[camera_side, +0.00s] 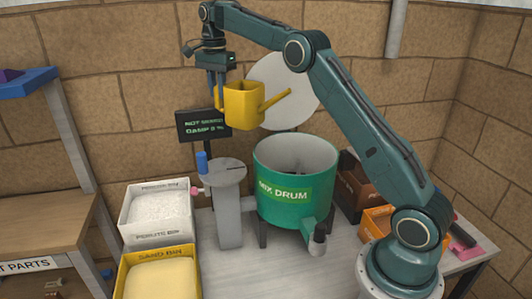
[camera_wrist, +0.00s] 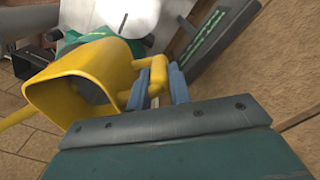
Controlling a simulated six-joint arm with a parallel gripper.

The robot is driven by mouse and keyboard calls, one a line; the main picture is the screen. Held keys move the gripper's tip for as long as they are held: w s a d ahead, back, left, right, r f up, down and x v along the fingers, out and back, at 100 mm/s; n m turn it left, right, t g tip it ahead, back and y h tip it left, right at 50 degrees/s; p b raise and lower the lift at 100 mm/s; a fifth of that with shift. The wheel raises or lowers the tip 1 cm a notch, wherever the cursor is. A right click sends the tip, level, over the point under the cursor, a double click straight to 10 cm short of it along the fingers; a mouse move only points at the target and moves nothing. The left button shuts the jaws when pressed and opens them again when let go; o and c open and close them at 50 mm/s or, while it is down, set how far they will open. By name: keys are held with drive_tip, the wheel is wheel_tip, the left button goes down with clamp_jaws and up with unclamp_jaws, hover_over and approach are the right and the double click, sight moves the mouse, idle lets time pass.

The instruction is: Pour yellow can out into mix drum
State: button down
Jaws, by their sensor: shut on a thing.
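The yellow can (camera_side: 243,105) hangs in the air, up and to the left of the mix drum in the side view. It looks roughly upright, its spout pointing right and slightly up. My gripper (camera_side: 217,100) is shut on the can's handle at its left side. In the wrist view the yellow can (camera_wrist: 80,88) fills the left, with its wide mouth showing, and my gripper (camera_wrist: 160,88) closes on the handle. I cannot tell what is in the can. The green mix drum (camera_side: 285,214) stands on the bench with its top open; its inside is partly visible.
A grey post (camera_side: 228,215) with a blue piece (camera_side: 202,162) stands left of the drum. A white bin (camera_side: 155,236) and a yellow sand bin (camera_side: 125,272) sit front left. A dark screen (camera_side: 203,124) is behind. Brown and orange boxes (camera_side: 378,220) stand right.

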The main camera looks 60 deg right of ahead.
sight(219, 109)
drive_tip(key=shift+f, duration=0.15)
drive_tip(key=shift+f, duration=1.75)
drive_tip(key=shift+r+t, duration=0.9)
drive_tip(key=shift+r, duration=0.8)
drive_tip(key=shift+r+t, duration=0.8)
drive_tip(key=shift+r, duration=0.7)
drive_tip(key=shift+s+r+t, duration=0.2)
drive_tip(key=shift+r+t, duration=0.2)
drive_tip(key=shift+r, duration=0.3)
drive_tip(key=shift+s+r+t, duration=0.2)
drive_tip(key=shift+r+t, duration=0.2)
drive_tip(key=shift+r, duration=0.25)
